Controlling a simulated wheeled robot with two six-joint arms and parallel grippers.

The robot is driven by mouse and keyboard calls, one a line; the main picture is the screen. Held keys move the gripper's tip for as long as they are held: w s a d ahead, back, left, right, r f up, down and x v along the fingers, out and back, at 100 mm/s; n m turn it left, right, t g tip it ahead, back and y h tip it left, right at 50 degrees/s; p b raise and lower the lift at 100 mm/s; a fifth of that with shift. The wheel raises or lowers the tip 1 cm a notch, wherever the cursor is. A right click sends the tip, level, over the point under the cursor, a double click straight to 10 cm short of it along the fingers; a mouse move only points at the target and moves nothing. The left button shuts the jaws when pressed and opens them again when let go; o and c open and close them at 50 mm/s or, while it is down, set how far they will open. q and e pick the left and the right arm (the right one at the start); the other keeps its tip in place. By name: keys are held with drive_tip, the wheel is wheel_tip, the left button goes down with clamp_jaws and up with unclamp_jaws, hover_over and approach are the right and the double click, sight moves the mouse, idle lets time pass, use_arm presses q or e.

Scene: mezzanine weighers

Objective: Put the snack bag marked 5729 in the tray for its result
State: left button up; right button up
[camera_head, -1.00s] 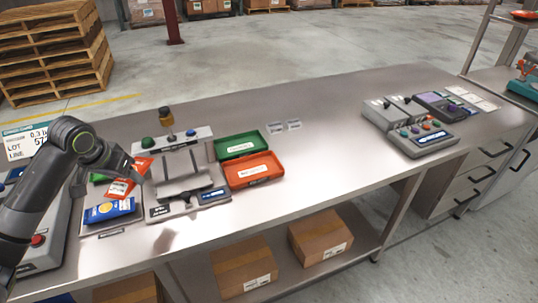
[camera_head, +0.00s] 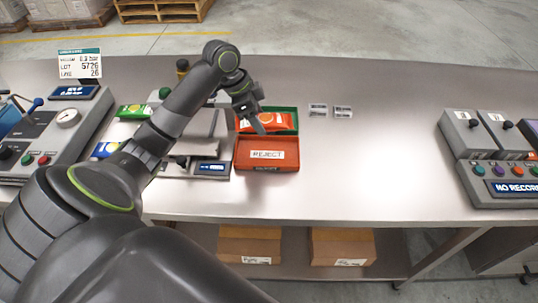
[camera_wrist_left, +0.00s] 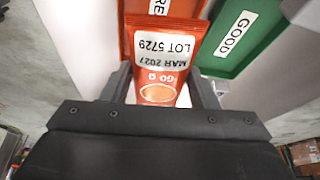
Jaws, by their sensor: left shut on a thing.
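My left gripper (camera_head: 256,124) is shut on an orange snack bag (camera_head: 275,121). In the left wrist view the bag (camera_wrist_left: 165,50) reads LOT 5729, MAR 2027 and 60 g, between the fingers (camera_wrist_left: 162,92). In the head view the bag is over the green tray, just behind the red tray (camera_head: 252,160), whose label reads REJECT. The green tray (camera_head: 293,111) is partly hidden by the bag; its label reads GOOD in the left wrist view (camera_wrist_left: 247,45). The weigher (camera_head: 212,168) is left of the trays, partly hidden by my arm; its display is too small to read.
A green bag (camera_head: 133,111) and a blue bag (camera_head: 104,150) lie left of the weigher. A control panel (camera_head: 28,150) stands at the far left, a lot sign (camera_head: 80,65) behind it. A grey console (camera_head: 490,150) stands at right.

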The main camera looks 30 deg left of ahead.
use_arm(q)
drive_tip(key=shift+d+f+m, duration=0.1)
drive_tip(key=shift+d+m, duration=0.25)
drive_tip(key=shift+m, duration=0.05)
drive_tip(key=shift+s+d+f+h, duration=0.1)
drive_tip(key=shift+f+h, duration=0.15)
drive_tip(key=shift+h, duration=0.05)
hover_over(267, 154)
drive_tip(key=a, duration=0.1)
drive_tip(key=shift+m+g, duration=0.3)
drive_tip(key=f, duration=0.4)
drive_tip(key=s+f, duration=0.1)
drive_tip(key=f, duration=0.1)
drive_tip(key=shift+p, duration=0.4)
drive_tip(key=shift+w+a+f, duration=0.1)
drive_tip(key=shift+f, duration=1.7)
use_arm(e)
drive_tip(key=shift+a+r, duration=0.1)
drive_tip(key=shift+r, duration=0.4)
use_arm(q)
drive_tip(key=o, duration=1)
drive_tip(key=shift+f, duration=0.1)
drive_tip(key=shift+o, duration=0.2)
